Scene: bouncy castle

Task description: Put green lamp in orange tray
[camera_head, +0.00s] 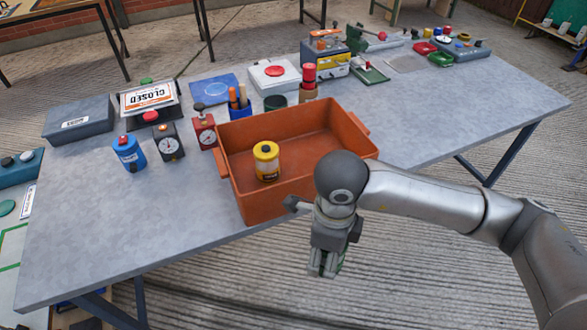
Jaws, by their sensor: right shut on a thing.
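The orange tray (330,122) stands near the front edge of the grey table. A yellow lamp-like canister (267,161) stands upright inside it. My right gripper (326,266) hangs in front of the tray, outside its front wall and past the table's edge, pointing down. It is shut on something. Only a sliver of green (341,261) shows behind the fingers, which looks like the green lamp; most of it is hidden. My left gripper is not in view.
Left of the tray stand a blue canister (128,153), a black dial gauge (168,143), a red gauge (206,131) and a closed sign (148,98). Behind it are a pen cup (240,106) and several other items. The table's right part (480,100) is clear.

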